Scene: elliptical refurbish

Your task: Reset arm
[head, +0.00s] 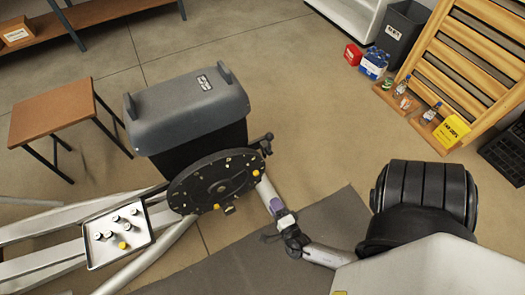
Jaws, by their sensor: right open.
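My right arm comes in from the lower right, with a big black ringed section close to the camera. My right gripper (283,227), small and dark at the end of a light link, is open. It is beside a light crank bar (265,192) with a purple patch, below a black disc (215,180) with yellow and white studs. I cannot tell whether its fingers touch the bar. The disc stands in front of a dark grey housing (190,108) with two upright handles. My left gripper is not in view.
A tray (92,258) with several small round parts rests on silver rails at the lower left. A small brown table (52,113) stands left. The tan floor between is clear.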

